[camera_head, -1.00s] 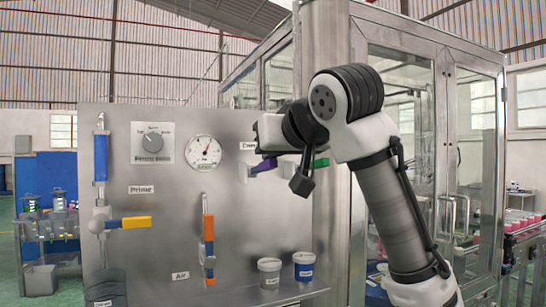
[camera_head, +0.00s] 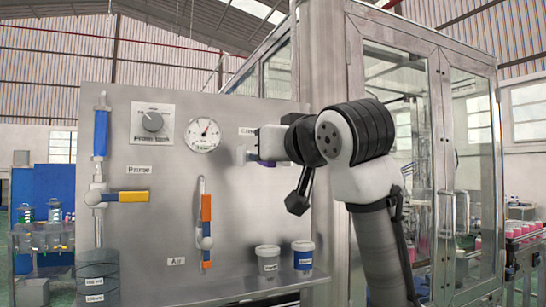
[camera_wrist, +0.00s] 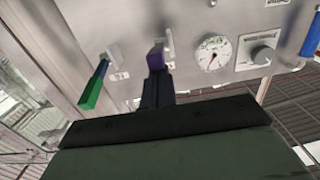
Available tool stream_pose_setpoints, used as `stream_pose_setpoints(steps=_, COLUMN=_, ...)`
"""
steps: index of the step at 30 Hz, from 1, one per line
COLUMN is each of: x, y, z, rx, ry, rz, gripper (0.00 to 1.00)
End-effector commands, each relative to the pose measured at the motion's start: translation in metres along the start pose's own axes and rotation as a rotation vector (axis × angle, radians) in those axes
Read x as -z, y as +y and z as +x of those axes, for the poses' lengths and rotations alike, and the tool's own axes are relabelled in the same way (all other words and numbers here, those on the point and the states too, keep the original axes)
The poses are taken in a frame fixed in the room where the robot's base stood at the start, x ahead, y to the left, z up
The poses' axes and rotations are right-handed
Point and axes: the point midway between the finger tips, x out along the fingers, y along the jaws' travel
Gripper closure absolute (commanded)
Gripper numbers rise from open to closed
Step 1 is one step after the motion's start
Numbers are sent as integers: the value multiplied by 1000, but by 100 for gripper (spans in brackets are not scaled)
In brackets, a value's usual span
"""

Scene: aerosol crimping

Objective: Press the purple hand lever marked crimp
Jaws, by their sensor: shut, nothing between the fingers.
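The purple hand lever (camera_wrist: 156,57) is on the steel panel in the wrist view, at the tips of my gripper (camera_wrist: 158,78). My gripper's dark fingers are shut and empty and point at the lever's end. I cannot tell whether they touch it. In the head view only a bit of the purple lever (camera_head: 241,155) shows; the white end of my arm covers most of it. The crimp label (camera_head: 247,131) above it is partly covered.
A green lever (camera_wrist: 93,88) is beside the purple one in the wrist view. The panel also bears a gauge (camera_head: 203,135), a knob (camera_head: 152,121), an orange-handled valve (camera_head: 129,196) and an air lever (camera_head: 206,208). Two cups (camera_head: 303,255) (camera_head: 267,259) stand on the shelf below.

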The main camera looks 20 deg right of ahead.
Motion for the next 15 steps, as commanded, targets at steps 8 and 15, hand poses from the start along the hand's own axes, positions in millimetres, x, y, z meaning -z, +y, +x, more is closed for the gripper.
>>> stream_pose_setpoints(steps=8, x=-26, y=0, z=3, rx=3, ry=154, rz=3, gripper=100)
stream_pose_setpoints(steps=15, x=-30, y=0, z=4, rx=1, ry=214, rz=3, gripper=100)
